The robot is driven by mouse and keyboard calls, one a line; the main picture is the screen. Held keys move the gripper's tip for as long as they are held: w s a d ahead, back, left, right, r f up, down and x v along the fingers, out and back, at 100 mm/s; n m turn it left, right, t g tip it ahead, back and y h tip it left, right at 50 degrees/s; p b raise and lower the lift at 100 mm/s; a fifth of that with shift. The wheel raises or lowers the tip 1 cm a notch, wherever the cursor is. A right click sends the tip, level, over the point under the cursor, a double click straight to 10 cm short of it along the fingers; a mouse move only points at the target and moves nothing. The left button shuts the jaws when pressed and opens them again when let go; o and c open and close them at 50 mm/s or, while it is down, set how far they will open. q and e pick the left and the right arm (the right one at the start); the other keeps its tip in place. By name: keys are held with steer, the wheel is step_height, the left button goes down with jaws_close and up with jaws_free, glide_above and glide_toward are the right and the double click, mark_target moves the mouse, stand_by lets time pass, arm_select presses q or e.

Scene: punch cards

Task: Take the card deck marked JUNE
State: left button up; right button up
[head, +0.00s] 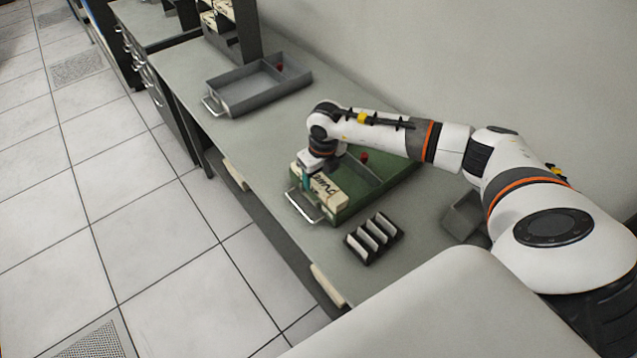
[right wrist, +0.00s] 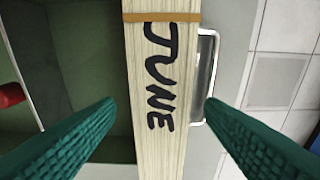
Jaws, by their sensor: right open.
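The card deck marked JUNE (right wrist: 163,110) fills the middle of the right wrist view, a pale block with black hand lettering and a brown band across it. In the head view the deck (head: 331,196) lies in a green drawer-like tray (head: 350,208) at the tray's handle end. My right gripper (head: 309,182) is over the deck. Its two teal fingers (right wrist: 160,125) are open, one on each side of the deck, with gaps between them and it. Part of the deck is hidden by the gripper in the head view. My left gripper is not in view.
A silver handle (head: 305,206) is on the green tray's front. A black rack (head: 374,239) with several slots stands nearby. A grey tray (head: 260,88) with a red knob lies farther along the counter (head: 225,132). The wall is at right.

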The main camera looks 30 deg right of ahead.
steer(key=shift+r, duration=0.1)
jaws_close()
